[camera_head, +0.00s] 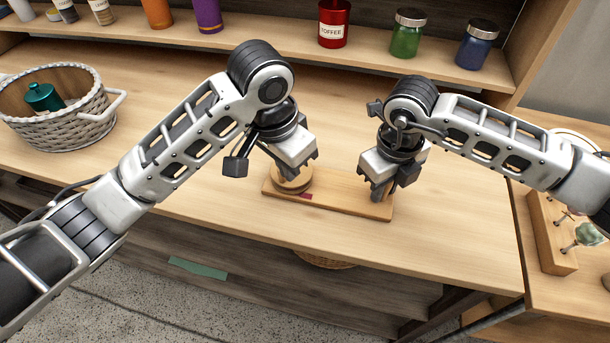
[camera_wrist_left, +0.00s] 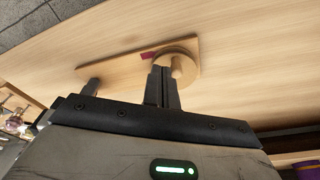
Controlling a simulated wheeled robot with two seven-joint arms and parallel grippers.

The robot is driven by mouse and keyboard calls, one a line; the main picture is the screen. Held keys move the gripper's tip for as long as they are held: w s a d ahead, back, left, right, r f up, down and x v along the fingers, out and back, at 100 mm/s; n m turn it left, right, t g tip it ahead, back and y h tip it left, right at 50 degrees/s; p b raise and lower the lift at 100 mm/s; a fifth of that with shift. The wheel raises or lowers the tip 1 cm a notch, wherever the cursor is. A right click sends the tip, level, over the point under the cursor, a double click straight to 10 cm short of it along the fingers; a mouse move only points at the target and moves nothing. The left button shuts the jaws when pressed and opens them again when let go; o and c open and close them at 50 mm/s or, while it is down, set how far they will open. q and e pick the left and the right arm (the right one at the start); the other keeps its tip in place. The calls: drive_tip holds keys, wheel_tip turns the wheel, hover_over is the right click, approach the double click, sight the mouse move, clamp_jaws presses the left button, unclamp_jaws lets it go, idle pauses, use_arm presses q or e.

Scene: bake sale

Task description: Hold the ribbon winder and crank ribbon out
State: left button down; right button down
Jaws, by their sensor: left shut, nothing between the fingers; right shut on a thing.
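The ribbon winder (camera_head: 345,204) is a flat wooden board lying on the counter, with a round wooden drum (camera_head: 291,182) near its left end. A small patch of red ribbon (camera_head: 305,196) shows beside the drum. My left gripper (camera_head: 303,165) is shut and empty, just over the drum. In the left wrist view, its closed fingers (camera_wrist_left: 163,82) overlap the drum (camera_wrist_left: 188,58) beside the upright crank peg (camera_wrist_left: 177,67); I cannot tell whether they touch. My right gripper (camera_head: 380,193) is shut on the winder's right end, and its fingers hide part of the board.
A white wicker basket (camera_head: 62,130) with a teal bottle (camera_head: 42,97) stands at the left. A shelf behind holds a red toffee tin (camera_head: 334,25) and jars. A wooden peg block (camera_head: 548,235) is at the right. The counter in front of the winder is clear.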

use_arm(q)
wheel_tip(320, 180, up, 2)
idle(0.5)
drive_tip(key=shift+d, duration=0.7)
drive_tip(key=shift+f, duration=0.1)
drive_tip(key=shift+f, duration=1.75)
drive_tip(key=shift+a, duration=0.1)
